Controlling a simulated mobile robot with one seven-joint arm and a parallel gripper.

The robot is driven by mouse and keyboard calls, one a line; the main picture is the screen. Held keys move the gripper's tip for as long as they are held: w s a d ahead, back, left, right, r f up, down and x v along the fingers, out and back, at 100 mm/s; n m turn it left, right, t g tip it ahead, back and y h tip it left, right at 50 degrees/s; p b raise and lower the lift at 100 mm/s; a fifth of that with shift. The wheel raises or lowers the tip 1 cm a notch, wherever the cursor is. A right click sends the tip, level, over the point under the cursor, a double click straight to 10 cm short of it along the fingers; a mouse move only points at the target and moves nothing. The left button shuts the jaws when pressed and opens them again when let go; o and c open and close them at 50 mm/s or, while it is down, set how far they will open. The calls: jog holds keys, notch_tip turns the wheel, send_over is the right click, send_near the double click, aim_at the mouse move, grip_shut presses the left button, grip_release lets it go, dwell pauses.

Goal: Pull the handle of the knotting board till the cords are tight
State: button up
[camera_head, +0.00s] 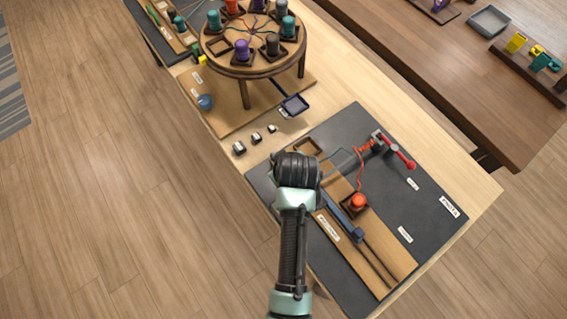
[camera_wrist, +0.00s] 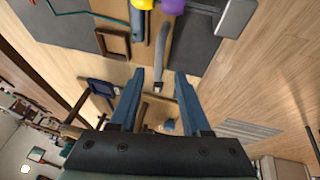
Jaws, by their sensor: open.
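A long wooden board (camera_head: 396,250) lies on the dark mat in the head view and looks like the knotting board. It bears a blue bar with a blue block (camera_head: 359,235) and two dark rods. A red-gripped lever (camera_head: 398,153) stands at the mat's far side; I cannot tell which part is the handle. A red cord (camera_head: 362,170) loops slackly from near the lever to an orange spool (camera_head: 358,201). A teal cord (camera_head: 341,160) runs towards my gripper. My gripper (camera_head: 296,168) is above the mat's left part, its fingers hidden there. The wrist view shows them open and empty (camera_wrist: 159,82).
A round wooden stand (camera_head: 240,71) with several coloured spools is at the upper left. A darker table (camera_head: 440,65) stands at the upper right. The mat's right part is mostly bare.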

jog(key=shift+x, duration=2.25)
jog(key=shift+c, duration=0.2)
grip_shut()
jog(key=shift+r, duration=0.1)
